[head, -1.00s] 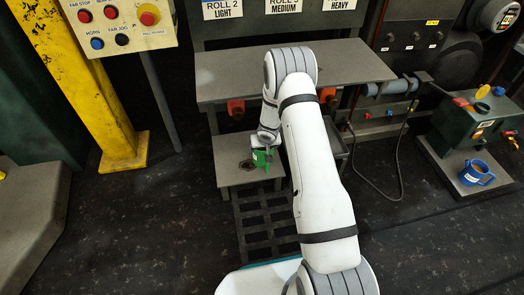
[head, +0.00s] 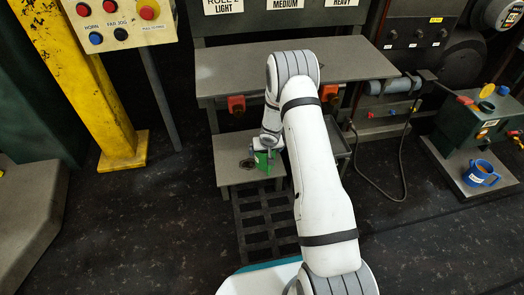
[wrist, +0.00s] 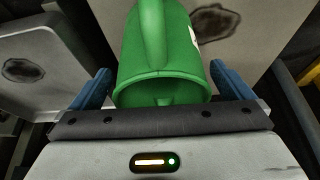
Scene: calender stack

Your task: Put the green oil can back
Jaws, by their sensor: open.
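The green oil can (head: 264,162) is at the right part of a small low grey table (head: 232,178), by a dark oval mark (head: 248,163). In the wrist view the green oil can (wrist: 165,55) fills the space between the two blue fingers of my gripper (wrist: 162,88). The fingers are open, one on each side of the can, with a narrow gap visible at the right. I cannot tell whether the can's base rests on the table. My gripper (head: 268,150) is partly hidden by my arm in the head view.
A larger grey bench (head: 225,78) stands behind, with red-orange boxes (head: 237,104) under its front edge. A grated step (head: 265,215) lies in front of the small table. A blue mug (head: 479,174) stands at the right. A yellow column (head: 90,90) is at the left.

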